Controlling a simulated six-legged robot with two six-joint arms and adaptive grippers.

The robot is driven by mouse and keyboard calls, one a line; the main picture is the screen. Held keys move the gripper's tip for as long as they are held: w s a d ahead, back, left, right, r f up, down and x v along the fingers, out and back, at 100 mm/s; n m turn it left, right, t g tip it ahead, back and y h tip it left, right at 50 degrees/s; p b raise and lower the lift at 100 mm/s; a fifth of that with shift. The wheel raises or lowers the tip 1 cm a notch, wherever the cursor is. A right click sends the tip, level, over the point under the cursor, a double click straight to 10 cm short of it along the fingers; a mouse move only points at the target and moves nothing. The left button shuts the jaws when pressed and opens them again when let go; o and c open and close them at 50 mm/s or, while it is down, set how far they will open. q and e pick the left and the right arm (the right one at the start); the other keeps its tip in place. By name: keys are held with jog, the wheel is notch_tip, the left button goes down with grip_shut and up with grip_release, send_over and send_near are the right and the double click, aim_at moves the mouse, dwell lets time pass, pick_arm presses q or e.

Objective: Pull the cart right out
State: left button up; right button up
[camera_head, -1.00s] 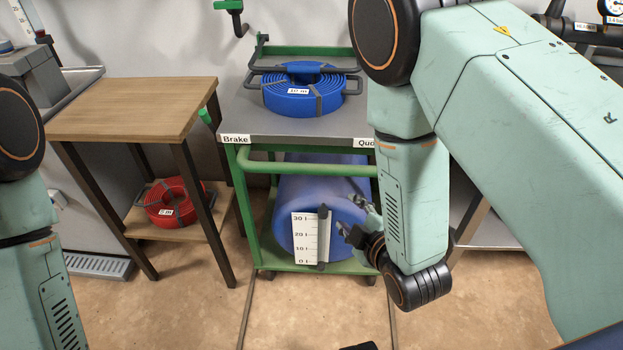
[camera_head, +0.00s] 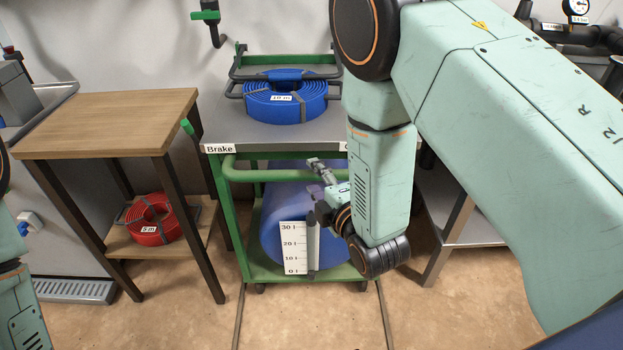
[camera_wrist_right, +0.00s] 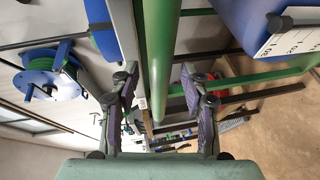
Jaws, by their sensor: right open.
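The cart is green-framed with a grey top (camera_head: 275,133) and stands against the back wall. Its green handle bar (camera_head: 265,175) runs across the front below the top. My right gripper (camera_head: 318,180) is at the right part of this bar, partly hidden by its own wrist. In the right wrist view, my right gripper (camera_wrist_right: 162,105) is open, and the green bar (camera_wrist_right: 159,60) lies between its spread fingers with gaps visible on both sides. A "Brake" label (camera_head: 219,149) is at the top's left front corner. The right label is mostly hidden by my arm. My left gripper is out of view.
A blue hose coil (camera_head: 285,100) lies on the cart, and a blue tank (camera_head: 280,225) with a scale (camera_head: 295,248) is below. A wooden table (camera_head: 110,120) with a red hose coil (camera_head: 149,219) stands left. Floor rails run forward from the cart; the floor ahead is clear.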

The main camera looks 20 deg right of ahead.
jog(key=shift+x, duration=1.05)
jog(key=shift+a, duration=0.1)
grip_shut()
